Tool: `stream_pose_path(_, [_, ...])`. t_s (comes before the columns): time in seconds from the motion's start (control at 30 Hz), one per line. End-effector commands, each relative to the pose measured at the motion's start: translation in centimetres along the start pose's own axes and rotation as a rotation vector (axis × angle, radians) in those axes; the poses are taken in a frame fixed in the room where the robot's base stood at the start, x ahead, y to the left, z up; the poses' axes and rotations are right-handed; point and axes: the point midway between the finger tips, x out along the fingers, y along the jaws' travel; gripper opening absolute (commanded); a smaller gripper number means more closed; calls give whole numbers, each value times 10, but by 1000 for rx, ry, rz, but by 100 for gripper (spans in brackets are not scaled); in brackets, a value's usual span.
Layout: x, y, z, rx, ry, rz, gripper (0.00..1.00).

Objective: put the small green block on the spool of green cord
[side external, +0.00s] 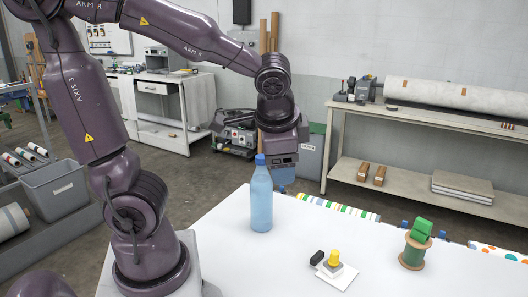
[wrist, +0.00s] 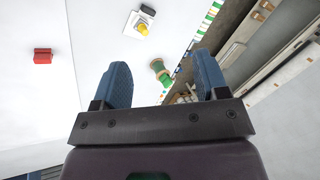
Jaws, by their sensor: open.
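The spool of green cord (side external: 412,253) stands upright near the right end of the white table, with wooden flanges. The small green block (side external: 421,230) rests on top of the spool, looking a little tilted. In the wrist view the spool (wrist: 157,67) shows beyond my fingers, with a bright green patch at its lower end that looks like the block (wrist: 165,79). My gripper (side external: 283,180) is partly hidden behind the blue bottle, well left of the spool. Its two blue fingers (wrist: 163,80) are wide apart with nothing between them.
A blue bottle (side external: 261,203) stands upright on the table in front of my gripper. The wrist view shows a red block (wrist: 43,56) on clear white table.

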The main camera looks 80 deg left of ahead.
Motion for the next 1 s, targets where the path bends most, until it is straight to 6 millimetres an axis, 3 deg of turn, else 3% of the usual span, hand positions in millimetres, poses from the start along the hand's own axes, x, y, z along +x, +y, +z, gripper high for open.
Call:
stream_pose_path(0.1, [-30, 17, 14, -154, 141, 134, 67])
stream_pose_path(0.3, [-59, 38, 25, -289, 288, 267, 67])
stream_pose_path(1.0, [-64, 44, 26, -314, 318, 298, 67])
